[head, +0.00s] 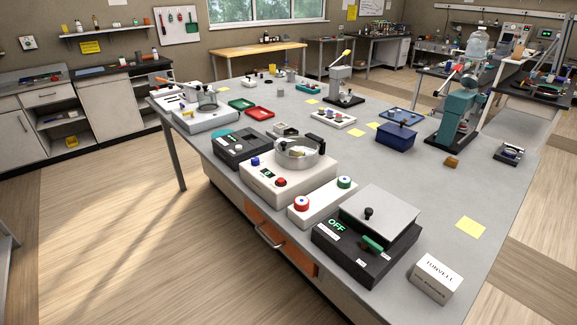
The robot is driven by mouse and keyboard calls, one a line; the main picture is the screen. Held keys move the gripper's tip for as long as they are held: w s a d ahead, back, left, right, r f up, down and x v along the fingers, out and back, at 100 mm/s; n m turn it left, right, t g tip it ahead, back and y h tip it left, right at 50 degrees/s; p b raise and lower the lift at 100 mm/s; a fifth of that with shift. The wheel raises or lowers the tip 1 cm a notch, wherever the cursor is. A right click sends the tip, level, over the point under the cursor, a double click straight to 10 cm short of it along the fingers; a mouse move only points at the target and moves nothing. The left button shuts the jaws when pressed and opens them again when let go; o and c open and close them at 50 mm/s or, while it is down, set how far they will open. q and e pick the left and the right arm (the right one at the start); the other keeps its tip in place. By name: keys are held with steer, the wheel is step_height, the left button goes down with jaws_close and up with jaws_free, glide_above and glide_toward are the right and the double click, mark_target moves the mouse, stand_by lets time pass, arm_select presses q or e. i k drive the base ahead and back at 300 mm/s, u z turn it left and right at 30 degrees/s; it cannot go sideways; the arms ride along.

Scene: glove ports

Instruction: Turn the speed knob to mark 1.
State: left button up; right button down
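No part is readable as the speed knob, and I cannot tell which device carries it. A white machine (262,186) with a round steel bowl (297,152) on top stands near the table's front edge; its front has a blue knob or button (255,161), a small lit display (267,174) and a red knob or button (281,182). A black box (232,150) with small pale labels stands behind it to the left. A black device (345,250) with a grey lid shows a green "OFF" (336,225) and a green handle (372,243). Neither gripper is in view.
A white box with a red button (301,203) and a green button (344,182) stands between the machines. A small white carton (435,280) sits at the front right. An orange drawer (282,243) with a metal handle is below the table edge.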

mark_target(255, 161)
steer(key=z, duration=2.55)
steer(key=k, duration=0.5)
steer(key=u, duration=1.4)
